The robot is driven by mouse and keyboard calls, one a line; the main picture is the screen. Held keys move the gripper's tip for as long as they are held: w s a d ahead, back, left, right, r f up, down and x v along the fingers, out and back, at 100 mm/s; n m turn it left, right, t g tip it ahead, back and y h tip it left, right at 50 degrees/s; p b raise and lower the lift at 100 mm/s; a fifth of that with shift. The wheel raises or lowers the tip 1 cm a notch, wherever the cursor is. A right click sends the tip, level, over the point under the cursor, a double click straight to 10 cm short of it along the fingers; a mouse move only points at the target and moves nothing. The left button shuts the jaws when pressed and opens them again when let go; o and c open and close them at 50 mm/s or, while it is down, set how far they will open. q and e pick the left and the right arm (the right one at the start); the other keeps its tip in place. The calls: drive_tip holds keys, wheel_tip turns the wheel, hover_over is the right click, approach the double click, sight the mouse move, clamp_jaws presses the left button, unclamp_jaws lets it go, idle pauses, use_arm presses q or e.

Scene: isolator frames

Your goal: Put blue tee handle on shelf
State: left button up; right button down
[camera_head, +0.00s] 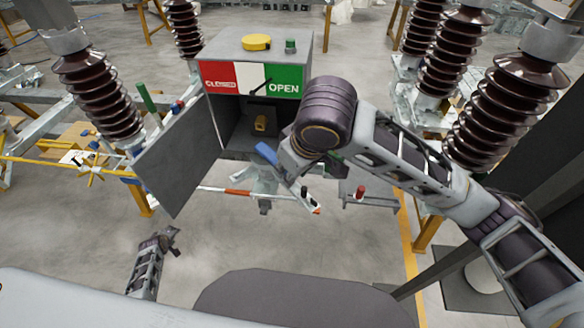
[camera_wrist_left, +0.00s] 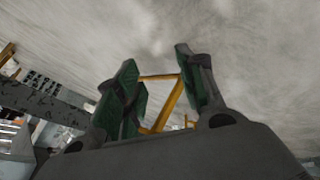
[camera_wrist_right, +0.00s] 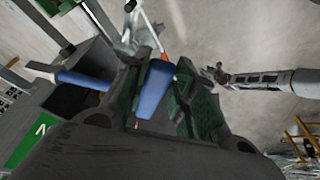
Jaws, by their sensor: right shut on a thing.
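The blue tee handle (camera_head: 266,153) is held in my right gripper (camera_head: 290,168), in front of the grey box's open front. In the right wrist view one blue part (camera_wrist_right: 155,88) lies between the green-padded fingers; another runs left to a grey tip. The fingers hide where the parts join. A small grey ledge (camera_head: 378,201), possibly the shelf, carries a red-handled tool (camera_head: 360,191) right of the gripper. Another ledge left of the box holds a green handle (camera_head: 147,97). My left gripper (camera_head: 168,239) is low at left; its fingers (camera_wrist_left: 158,90) are apart and empty.
The grey box (camera_head: 222,50) has a CLOSED/OPEN label, a door (camera_head: 180,165) swung out to the left and a brass-coloured fitting (camera_head: 261,123) inside. A red-and-white rod (camera_head: 238,192) lies below it. Brown insulators (camera_head: 98,95) flank both sides. The floor in front is clear.

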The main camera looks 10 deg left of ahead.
use_arm(q)
drive_tip(key=s+d+f+m+g+h, duration=0.25)
drive_tip(key=s+d+f+m, duration=0.65)
drive_tip(key=s+d+f, duration=0.75)
drive_tip(key=s+d+f+m+g, duration=0.1)
drive_tip(key=s+d+m, duration=0.3)
drive_tip(key=s+d, duration=0.4)
drive_tip(key=s+d+f+m+g+h, duration=0.1)
drive_tip(key=s+d+f+m+g, duration=0.1)
drive_tip(key=s+d+m, duration=0.3)
drive_tip(key=s+d+f, duration=0.1)
drive_tip(key=s+d, duration=0.2)
drive_tip(key=s, duration=0.3)
drive_tip(key=shift+d+f, duration=0.3)
